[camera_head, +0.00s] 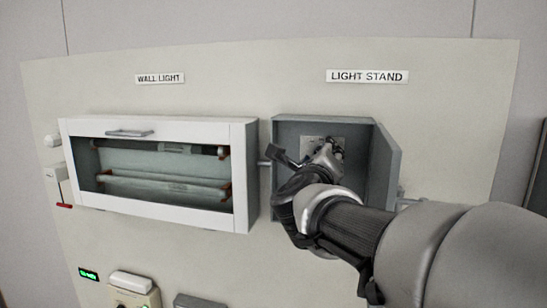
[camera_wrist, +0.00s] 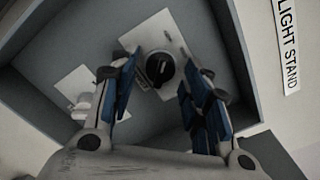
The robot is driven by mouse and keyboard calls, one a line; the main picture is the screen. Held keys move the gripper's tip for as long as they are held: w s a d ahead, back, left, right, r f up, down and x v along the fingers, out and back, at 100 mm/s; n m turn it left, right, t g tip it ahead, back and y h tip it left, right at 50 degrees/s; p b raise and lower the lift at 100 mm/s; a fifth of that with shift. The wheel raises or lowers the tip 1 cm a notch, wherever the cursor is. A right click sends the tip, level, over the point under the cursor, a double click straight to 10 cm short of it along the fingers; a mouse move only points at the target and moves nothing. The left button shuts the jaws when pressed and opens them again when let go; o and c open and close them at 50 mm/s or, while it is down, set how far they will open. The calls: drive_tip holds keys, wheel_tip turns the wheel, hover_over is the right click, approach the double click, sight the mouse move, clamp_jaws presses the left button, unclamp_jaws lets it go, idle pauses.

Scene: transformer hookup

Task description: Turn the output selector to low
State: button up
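The black round knob (camera_wrist: 160,68), which looks like the output selector, sits on a pale plate (camera_wrist: 150,38) inside the grey box. My gripper (camera_wrist: 158,78) is open, with a blue-padded finger on each side of the knob in the wrist view. I see a gap between each finger and the knob, and the gripper looks empty. In the head view my gripper (camera_head: 318,163) reaches into the open grey box (camera_head: 290,127) under the LIGHT STAND label and covers most of the plate. The low mark cannot be read.
The grey box's door (camera_head: 388,165) stands open at the right. A second pale plate with a small white part (camera_wrist: 82,103) is left of the knob. A white-framed glass cabinet (camera_head: 245,175) is left of the box. A green display (camera_head: 89,274) is at lower left.

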drive_tip(key=shift+s, duration=0.1)
drive_tip(key=v, duration=1.2)
drive_tip(key=s+a+f+n+g+y+b, duration=0.1)
drive_tip(key=s+a+f+n+y+b, duration=0.15)
drive_tip(key=f+n+b, duration=0.4)
drive_tip(key=s+a+f+n+g+y+b, duration=0.15)
drive_tip(key=f+n+y+b, duration=0.25)
drive_tip(key=f+n, duration=0.45)
drive_tip(key=s+a+f+n+g+y+b, duration=0.1)
drive_tip(key=s+a+f+n+y+b, duration=0.3)
drive_tip(key=f, duration=0.6)
drive_tip(key=s+d+f+n+g+h+b, duration=0.1)
drive_tip(key=s+d+f+n+g+b, duration=0.2)
drive_tip(key=f, duration=0.6)
drive_tip(key=s+d+f+n+g+h+b, duration=0.2)
drive_tip(key=s+d+f+n+g+b, duration=0.1)
drive_tip(key=s+f, duration=0.5)
drive_tip(key=s+d+f+n+g+h+b, duration=0.2)
drive_tip(key=s+d+f+n+b, duration=0.3)
drive_tip(key=f, duration=0.7)
drive_tip(key=shift+s+d+g+b, duration=0.3)
drive_tip(key=shift+d+g+b, duration=0.1)
drive_tip(key=shift+g, duration=0.15)
